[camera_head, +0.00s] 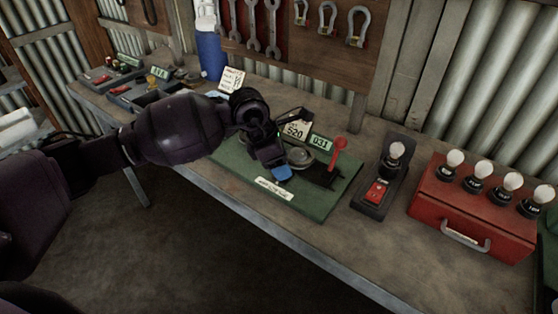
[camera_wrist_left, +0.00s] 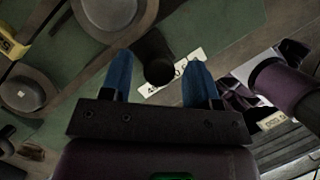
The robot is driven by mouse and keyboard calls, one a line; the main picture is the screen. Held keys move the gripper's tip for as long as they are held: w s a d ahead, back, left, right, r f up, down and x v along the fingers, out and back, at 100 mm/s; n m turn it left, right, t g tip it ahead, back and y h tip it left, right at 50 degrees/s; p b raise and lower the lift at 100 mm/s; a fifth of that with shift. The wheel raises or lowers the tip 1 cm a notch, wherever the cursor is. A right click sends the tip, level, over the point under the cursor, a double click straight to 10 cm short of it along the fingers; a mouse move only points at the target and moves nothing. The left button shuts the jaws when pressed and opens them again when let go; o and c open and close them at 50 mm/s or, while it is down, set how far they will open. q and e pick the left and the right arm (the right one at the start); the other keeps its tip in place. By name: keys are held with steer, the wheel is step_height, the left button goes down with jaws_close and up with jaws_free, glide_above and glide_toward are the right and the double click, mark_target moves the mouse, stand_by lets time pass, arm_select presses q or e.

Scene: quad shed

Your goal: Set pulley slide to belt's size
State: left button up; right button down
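The green board (camera_head: 318,208) on the bench carries round grey pulleys (camera_head: 300,157), a black rail with a red lever (camera_head: 338,155), a small green display reading about 031 (camera_head: 320,142) and a card reading about 520 (camera_head: 295,130). My left gripper (camera_head: 283,173) is over the board's front left part. In the left wrist view its blue fingers (camera_wrist_left: 159,82) are open, with a dark upright knob (camera_wrist_left: 155,58) showing between them and gaps on both sides. Two pulleys (camera_wrist_left: 28,92) show there at the left. The belt is hard to make out. My right gripper is not in view.
Right of the board stand a black switch box with a bulb (camera_head: 380,185) and a red case with several bulbs (camera_head: 470,212). A blue bottle (camera_head: 211,52) and trays stand at the back left. Wrenches and shackles hang on a wooden panel (camera_head: 285,45).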

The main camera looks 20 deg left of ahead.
arm_select(q)
steer(key=v, duration=1.1)
steer(key=shift+w, duration=0.1)
